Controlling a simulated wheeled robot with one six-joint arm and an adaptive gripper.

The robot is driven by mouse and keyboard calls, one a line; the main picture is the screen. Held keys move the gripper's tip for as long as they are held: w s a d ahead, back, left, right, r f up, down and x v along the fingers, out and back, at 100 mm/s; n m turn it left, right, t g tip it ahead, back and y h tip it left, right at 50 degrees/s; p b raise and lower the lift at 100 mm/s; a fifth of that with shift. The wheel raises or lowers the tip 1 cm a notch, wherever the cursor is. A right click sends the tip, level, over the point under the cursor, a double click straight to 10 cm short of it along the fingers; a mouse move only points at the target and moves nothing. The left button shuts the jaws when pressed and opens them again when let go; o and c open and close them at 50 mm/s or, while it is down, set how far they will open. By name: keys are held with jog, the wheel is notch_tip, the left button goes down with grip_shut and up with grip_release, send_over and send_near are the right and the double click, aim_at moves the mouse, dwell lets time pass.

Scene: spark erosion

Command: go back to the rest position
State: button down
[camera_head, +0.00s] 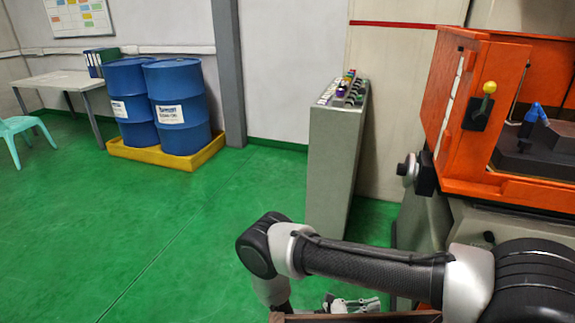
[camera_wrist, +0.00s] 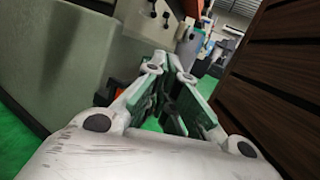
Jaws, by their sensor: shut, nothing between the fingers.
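My gripper (camera_wrist: 172,75) fills the middle of the wrist view, its two fingers closed together at the tips with nothing between them. In the head view part of my gripper (camera_head: 350,303) shows low in the picture, just above a brown wooden edge. My arm reaches across the lower right of the head view and bends down at the elbow. In the wrist view a dark brown slatted wooden surface (camera_wrist: 275,75) is close on the right of the gripper. A grey-green cabinet side (camera_wrist: 65,60) is on the left.
The orange machine (camera_head: 480,100) stands at right. A narrow grey cabinet (camera_head: 333,160) with small items on top stands at centre. Blue drums (camera_head: 178,95) sit on a yellow tray (camera_head: 180,166) at the back left, near a table (camera_head: 62,80) and green chair (camera_head: 22,128). The green floor at left is clear.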

jog(key=w+a+r+m+g+y, duration=0.2)
jog(key=w+r+m+g, duration=0.1)
jog(key=r, duration=0.4)
jog(key=w+a+r+m+g+y, duration=0.2)
jog(key=w+r+m+g, duration=0.15)
jog(key=r, duration=0.35)
jog(key=w+d+r+m+g+y, duration=0.1)
jog(key=d+r+m+y, duration=0.2)
jog(key=r, duration=0.6)
jog(key=w+d+r+m+y, duration=0.1)
jog(key=d+r+m+y, duration=0.3)
jog(key=r, duration=0.6)
jog(key=s+d+r+m+t+y, duration=0.1)
jog(key=s+d+r+m+y, duration=0.15)
jog(key=r, duration=0.45)
jog(key=s+d+r+m+t+y, duration=0.1)
jog(key=s+d+r+t+y, duration=0.1)
jog(key=s+r+y, duration=0.35)
jog(key=s+d+r+m+t+y, duration=0.1)
jog(key=s+d+r+m+t, duration=0.2)
jog(key=s+r+t, duration=0.3)
notch_tip(320, 180, up, 2)
jog(key=s+d, duration=0.1)
jog(key=s, duration=0.1)
jog(key=shift+s+m, duration=0.3)
jog(key=shift+s, duration=0.1)
